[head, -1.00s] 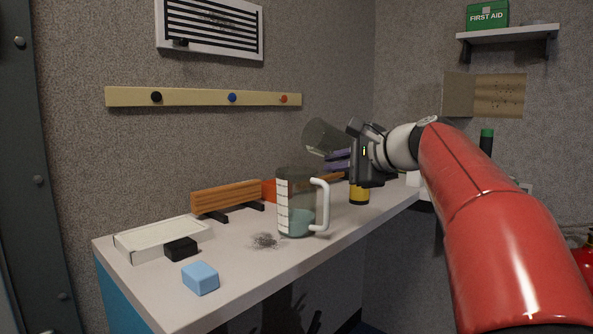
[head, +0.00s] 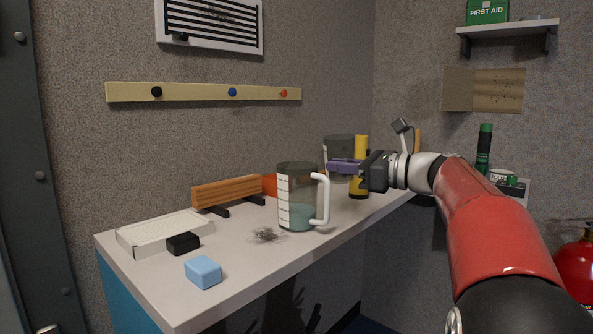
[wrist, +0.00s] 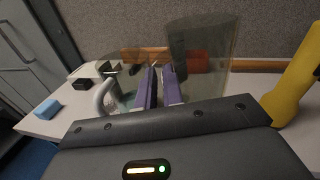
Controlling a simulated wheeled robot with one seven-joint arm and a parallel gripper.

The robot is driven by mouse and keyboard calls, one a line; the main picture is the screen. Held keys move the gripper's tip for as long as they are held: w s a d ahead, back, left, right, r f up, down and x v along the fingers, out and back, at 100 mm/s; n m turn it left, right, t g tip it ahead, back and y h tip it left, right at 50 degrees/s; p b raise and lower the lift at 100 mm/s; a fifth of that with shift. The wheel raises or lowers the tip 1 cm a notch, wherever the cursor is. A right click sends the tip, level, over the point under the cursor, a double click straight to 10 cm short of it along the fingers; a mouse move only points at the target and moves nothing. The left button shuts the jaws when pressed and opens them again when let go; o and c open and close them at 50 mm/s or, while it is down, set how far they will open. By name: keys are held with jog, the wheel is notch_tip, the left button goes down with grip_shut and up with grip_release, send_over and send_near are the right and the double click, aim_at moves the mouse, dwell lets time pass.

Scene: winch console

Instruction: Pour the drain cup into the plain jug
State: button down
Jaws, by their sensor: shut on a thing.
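The drain cup (head: 338,146) is a smoky clear cup, upright at the far part of the bench; no liquid shows in it. It also shows in the wrist view (wrist: 203,50), just right of my fingers. My gripper (head: 345,167) has purple fingers close together, shut on the cup's near side; the exact contact is hard to see. I cannot tell whether the cup's base touches the bench. The jug (head: 297,180), clear with a white handle and scale marks, stands upright left of my gripper with teal liquid low inside. It also shows in the wrist view (wrist: 122,82), behind the fingers.
A yellow bottle-like thing (head: 361,150) stands close beside the cup. A wooden rail (head: 228,192), white tray (head: 165,231), black block (head: 183,243) and blue block (head: 203,272) lie left on the bench (head: 250,265). A dark smudge (head: 264,235) lies near the jug.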

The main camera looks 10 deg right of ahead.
jog(key=shift+w+d+f+m+b, duration=0.15)
jog(key=shift+f+m+b, duration=0.2)
jog(key=shift+f, duration=0.85)
notch_tip(320, 180, up, 6)
jog(key=shift+f+p, duration=0.15)
jog(key=shift+p, duration=0.8)
